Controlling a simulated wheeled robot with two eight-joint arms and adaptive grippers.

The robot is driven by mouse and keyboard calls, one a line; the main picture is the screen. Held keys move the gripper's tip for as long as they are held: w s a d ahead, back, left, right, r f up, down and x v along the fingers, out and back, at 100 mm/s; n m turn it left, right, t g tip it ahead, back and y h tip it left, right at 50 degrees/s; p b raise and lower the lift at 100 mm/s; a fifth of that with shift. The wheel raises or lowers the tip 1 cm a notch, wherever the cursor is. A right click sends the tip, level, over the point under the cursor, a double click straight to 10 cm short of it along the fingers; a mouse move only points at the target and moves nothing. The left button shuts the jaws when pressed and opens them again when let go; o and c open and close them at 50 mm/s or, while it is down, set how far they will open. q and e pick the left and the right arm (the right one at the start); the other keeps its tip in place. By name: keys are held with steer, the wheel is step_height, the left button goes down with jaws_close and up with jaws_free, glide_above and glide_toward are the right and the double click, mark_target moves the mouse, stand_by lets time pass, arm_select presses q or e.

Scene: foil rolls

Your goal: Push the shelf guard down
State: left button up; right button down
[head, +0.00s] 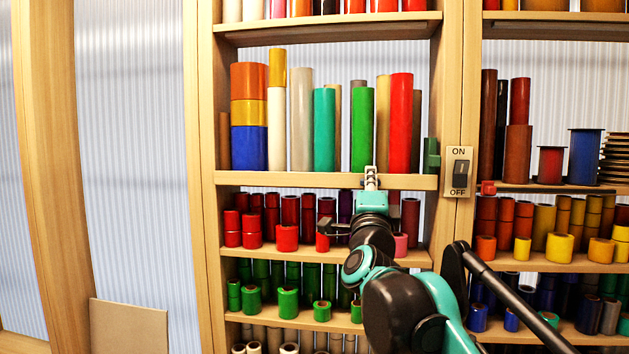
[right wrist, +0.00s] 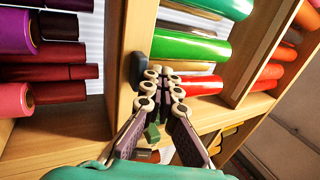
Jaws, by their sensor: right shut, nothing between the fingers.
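The shelf guard appears to be the pale wooden strip (head: 270,180) along the front edge of the shelf with the tall rolls. In the right wrist view a wooden strip (right wrist: 128,35) runs beside the rolls. My right gripper (head: 370,174) is shut and empty, its tips in front of the strip right of its middle. In the right wrist view the gripper (right wrist: 163,82) has its fingertips together near the strip and rolls; I cannot tell whether they touch it. My left gripper is not in view.
Tall rolls, including a green roll (head: 362,130) and a red roll (head: 401,122), stand behind the strip. Short red rolls (head: 287,238) fill the shelf below. An ON/OFF switch plate (head: 459,172) sits on the right post. A brown panel (head: 128,326) stands at lower left.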

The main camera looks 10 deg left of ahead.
step_height(320, 180, down, 2)
steer(key=shift+f+b, duration=0.1)
steer(key=shift+b, duration=0.4)
steer(key=shift+w, duration=0.1)
stand_by(0.5)
steer(key=shift+s, duration=2.35)
steer(key=shift+b+v, duration=0.7)
steer(key=shift+v, duration=1.75)
